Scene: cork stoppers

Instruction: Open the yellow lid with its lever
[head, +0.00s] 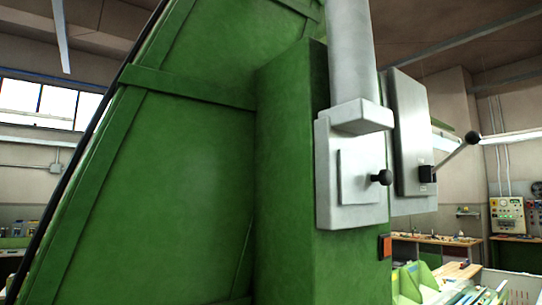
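No yellow lid shows in the head view. A lever (452,157) with a dark ball on its end sticks out from a black mount on the side of a grey metal box (411,140), and it slants up to the right. I cannot tell whether this lever belongs to the lid. A second, paler grey box (352,205) with a black knob (382,178) is fixed to a large green machine (285,190). My gripper is not in view.
The green machine fills the left and middle of the view. A thick grey pipe (349,55) runs up from the paler box. An orange-red switch (385,247) sits below it. Workbenches (440,240), green bins (413,278) and a control panel (507,214) stand at the right.

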